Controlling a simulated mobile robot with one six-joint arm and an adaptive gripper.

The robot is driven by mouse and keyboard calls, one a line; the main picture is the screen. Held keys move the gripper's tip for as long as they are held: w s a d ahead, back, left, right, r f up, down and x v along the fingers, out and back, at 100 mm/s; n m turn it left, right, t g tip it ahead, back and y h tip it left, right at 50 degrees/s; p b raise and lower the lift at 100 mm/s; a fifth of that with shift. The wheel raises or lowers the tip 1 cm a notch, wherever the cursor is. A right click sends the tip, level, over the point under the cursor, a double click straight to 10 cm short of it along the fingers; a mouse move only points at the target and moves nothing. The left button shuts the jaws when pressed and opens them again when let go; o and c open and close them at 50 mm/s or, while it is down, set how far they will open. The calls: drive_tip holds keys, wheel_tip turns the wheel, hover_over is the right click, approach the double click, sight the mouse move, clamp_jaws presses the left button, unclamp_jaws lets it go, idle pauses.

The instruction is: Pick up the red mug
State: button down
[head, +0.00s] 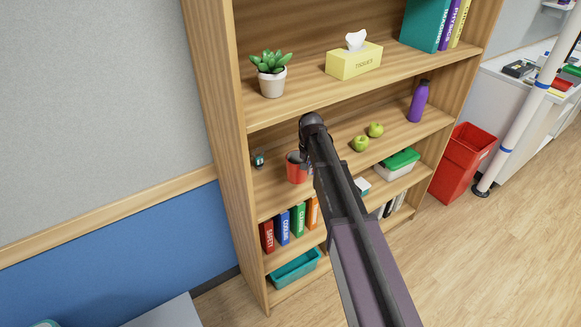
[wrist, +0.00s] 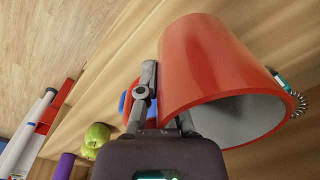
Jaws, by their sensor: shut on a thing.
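The red mug (head: 296,170) is at the shelf level with the apples, left of my arm in the head view. In the wrist view the mug (wrist: 210,65) is large and close, with its pale grey inside facing the lower right. My gripper (wrist: 166,98) is shut on the mug, with one finger showing along its left side. The exact grip on wall or handle is partly hidden. In the head view my arm covers part of the mug's right side. I cannot tell whether the mug's base touches the shelf.
Two green apples (head: 368,137), a purple bottle (head: 418,101) and a green-lidded box (head: 397,165) are to the right. A small dark device (head: 258,159) is close left of the mug. A potted plant (head: 271,78) and tissue box (head: 354,61) stand on the shelf above; binders (head: 283,228) stand below.

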drive_tip(key=s+d, duration=0.2)
drive_tip(key=d, duration=0.8)
drive_tip(key=shift+d, duration=0.3)
